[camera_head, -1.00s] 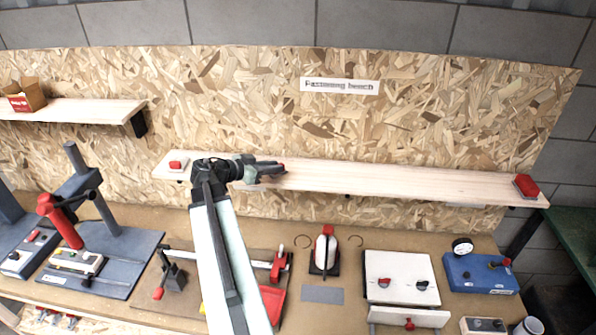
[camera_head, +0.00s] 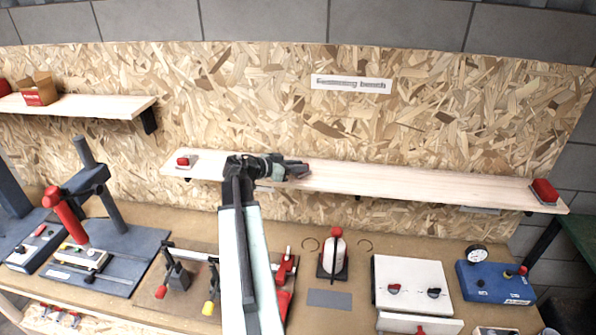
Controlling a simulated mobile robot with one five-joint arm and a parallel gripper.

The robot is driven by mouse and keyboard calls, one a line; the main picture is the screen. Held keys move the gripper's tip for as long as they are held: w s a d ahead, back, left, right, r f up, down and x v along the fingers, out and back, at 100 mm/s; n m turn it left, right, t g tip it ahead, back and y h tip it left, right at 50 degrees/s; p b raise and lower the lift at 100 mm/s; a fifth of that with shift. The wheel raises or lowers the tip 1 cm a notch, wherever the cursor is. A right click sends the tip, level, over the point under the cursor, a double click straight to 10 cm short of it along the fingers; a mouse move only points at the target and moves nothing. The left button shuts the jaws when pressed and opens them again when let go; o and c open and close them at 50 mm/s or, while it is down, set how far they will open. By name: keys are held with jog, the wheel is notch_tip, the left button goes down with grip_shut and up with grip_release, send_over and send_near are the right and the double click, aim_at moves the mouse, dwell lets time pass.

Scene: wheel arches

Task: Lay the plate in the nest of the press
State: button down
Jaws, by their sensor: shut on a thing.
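The press (camera_head: 105,235) stands at the left of the bench, with a blue-grey base, a column and a red lever handle (camera_head: 66,218). A pale fixture with small knobs, possibly the nest (camera_head: 82,257), sits on its base below the handle. My gripper (camera_head: 297,169) points right in front of the long shelf, far to the right of the press and higher in the picture. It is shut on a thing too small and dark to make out. I cannot tell whether this is the plate. A flat grey rectangle (camera_head: 330,299) lies on the bench.
The long shelf (camera_head: 420,189) has red items at both ends. My arm hides part of a clamp fixture (camera_head: 178,275).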

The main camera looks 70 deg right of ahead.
jog(key=shift+f, duration=0.15)
jog(key=c, duration=1.3)
grip_release()
jog(key=shift+c, duration=0.2)
jog(key=shift+r, duration=0.35)
jog(key=p+v, duration=0.4)
jog(key=v, duration=0.8)
jog(key=shift+f, duration=0.15)
